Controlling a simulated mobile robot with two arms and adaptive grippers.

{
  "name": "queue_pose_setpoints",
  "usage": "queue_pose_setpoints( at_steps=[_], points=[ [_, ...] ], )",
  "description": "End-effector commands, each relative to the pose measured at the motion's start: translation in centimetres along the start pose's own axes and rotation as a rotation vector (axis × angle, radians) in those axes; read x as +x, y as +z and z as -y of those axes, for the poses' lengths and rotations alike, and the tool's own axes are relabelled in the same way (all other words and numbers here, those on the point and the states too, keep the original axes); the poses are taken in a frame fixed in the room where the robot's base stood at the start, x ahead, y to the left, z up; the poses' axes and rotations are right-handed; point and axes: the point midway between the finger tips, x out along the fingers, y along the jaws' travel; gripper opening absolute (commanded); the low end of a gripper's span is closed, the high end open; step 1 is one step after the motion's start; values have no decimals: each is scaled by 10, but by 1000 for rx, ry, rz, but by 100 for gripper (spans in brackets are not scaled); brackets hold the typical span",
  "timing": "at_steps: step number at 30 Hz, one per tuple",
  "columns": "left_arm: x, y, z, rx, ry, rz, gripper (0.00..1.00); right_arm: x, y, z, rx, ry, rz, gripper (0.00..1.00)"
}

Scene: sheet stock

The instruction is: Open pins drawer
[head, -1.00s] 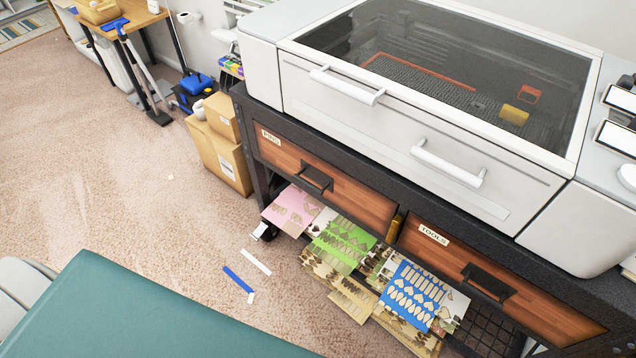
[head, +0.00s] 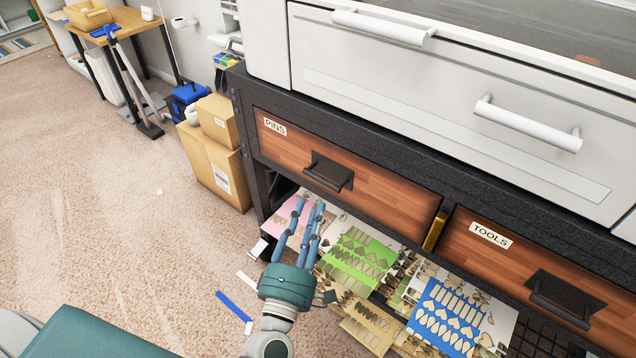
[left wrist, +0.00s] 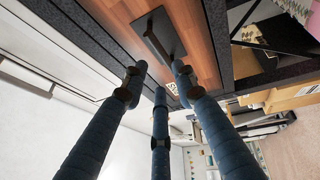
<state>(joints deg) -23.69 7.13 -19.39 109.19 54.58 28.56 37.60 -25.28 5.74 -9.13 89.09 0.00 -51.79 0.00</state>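The pins drawer (head: 380,194) is a wooden front with a PINS label (head: 275,126) at the left of the dark bench. It is shut. Its black handle (head: 328,172) juts out from the middle of the front; in the left wrist view the handle (left wrist: 160,38) lies just beyond the fingertips. My left gripper (head: 313,212) has blue fingers pointing up toward the handle from below and in front. Its fingers (left wrist: 158,78) are spread apart with nothing between them, and it looks clear of the handle. My right gripper is not in view.
The tools drawer (head: 530,267) is shut to the right. Below the drawers, patterned sheets, including a green one (head: 352,256) and a blue one (head: 452,320), stick out. A white machine (head: 450,100) sits on the bench. Cardboard boxes (head: 212,165) stand left of it; carpet is open further left.

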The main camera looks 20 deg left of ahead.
Motion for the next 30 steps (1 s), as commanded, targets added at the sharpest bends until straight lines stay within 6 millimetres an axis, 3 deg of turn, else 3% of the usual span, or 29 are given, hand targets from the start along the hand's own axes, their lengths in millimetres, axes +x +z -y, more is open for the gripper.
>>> queue_pose_setpoints(
  at_steps=[9,15,28,29,30],
  points=[
    [60,0,-2,4,2,0,28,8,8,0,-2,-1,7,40],
    [88,1,0,6,0,1,28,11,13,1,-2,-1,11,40],
    [100,1,1,7,-2,3,28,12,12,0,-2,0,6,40],
    [100,1,1,7,-2,3,26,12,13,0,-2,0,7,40],
    [100,1,1,7,-2,3,18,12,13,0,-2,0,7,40]
  ],
)
